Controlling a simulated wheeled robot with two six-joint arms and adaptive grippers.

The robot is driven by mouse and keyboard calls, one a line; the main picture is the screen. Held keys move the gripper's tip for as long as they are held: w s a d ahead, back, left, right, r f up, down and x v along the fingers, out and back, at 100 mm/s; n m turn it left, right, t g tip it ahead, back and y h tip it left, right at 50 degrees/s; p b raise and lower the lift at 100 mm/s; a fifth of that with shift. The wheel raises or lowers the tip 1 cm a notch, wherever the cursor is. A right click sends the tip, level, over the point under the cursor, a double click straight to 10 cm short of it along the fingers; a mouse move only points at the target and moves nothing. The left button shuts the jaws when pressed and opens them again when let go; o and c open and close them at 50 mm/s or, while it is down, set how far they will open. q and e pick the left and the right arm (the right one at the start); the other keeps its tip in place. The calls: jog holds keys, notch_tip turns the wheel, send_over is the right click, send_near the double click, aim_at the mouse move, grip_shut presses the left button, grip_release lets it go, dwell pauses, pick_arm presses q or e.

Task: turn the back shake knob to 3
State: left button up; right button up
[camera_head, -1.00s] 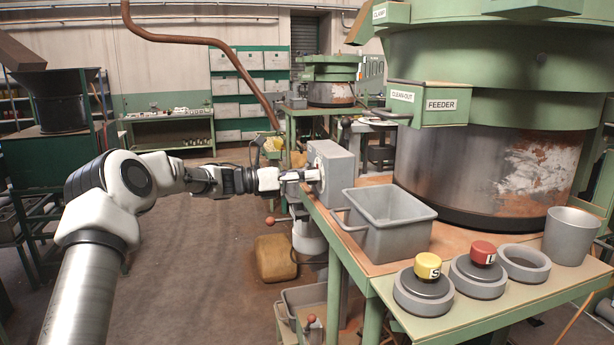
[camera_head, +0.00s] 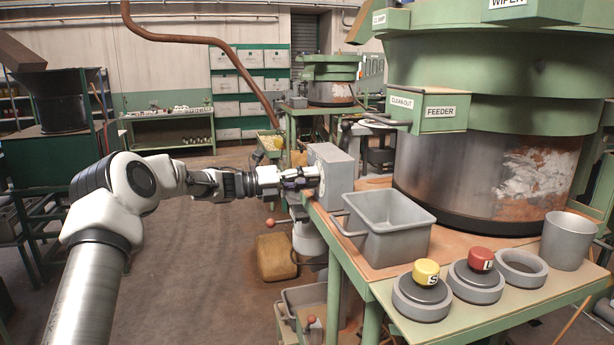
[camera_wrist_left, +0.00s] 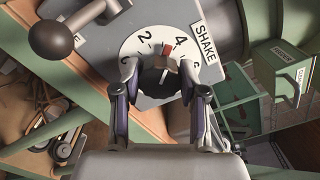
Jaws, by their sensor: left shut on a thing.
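The shake knob (camera_wrist_left: 158,78) is a dark round knob on a white dial (camera_wrist_left: 130,46) marked with numbers, including 2 and 4. A SHAKE label (camera_wrist_left: 204,44) is beside the dial. The dial is on the grey box (camera_head: 336,176) at the bench's left edge. My left gripper (camera_head: 314,175) is at the box's left face, its fingers on both sides of the knob and shut on it. My right gripper is not in view.
A ball-ended lever (camera_wrist_left: 52,40) stands close to the dial in the left wrist view. A grey bin (camera_head: 390,243), yellow button (camera_head: 426,271), red button (camera_head: 480,259) and grey cup (camera_head: 568,240) are on the bench. The big green feeder (camera_head: 480,150) stands behind.

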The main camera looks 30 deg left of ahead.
pick_arm(q)
jog(key=shift+n+p, duration=0.4)
jog(key=shift+n, duration=0.8)
jog(key=o, duration=1.1)
jog(key=shift+o, duration=0.2)
jog(key=shift+a, duration=0.1)
jog(key=v, duration=1.1)
jog(key=shift+s+a, duration=0.25)
jog(key=shift+s, duration=0.05)
jog(key=shift+f, duration=0.1)
jog(key=shift+a, duration=0.1)
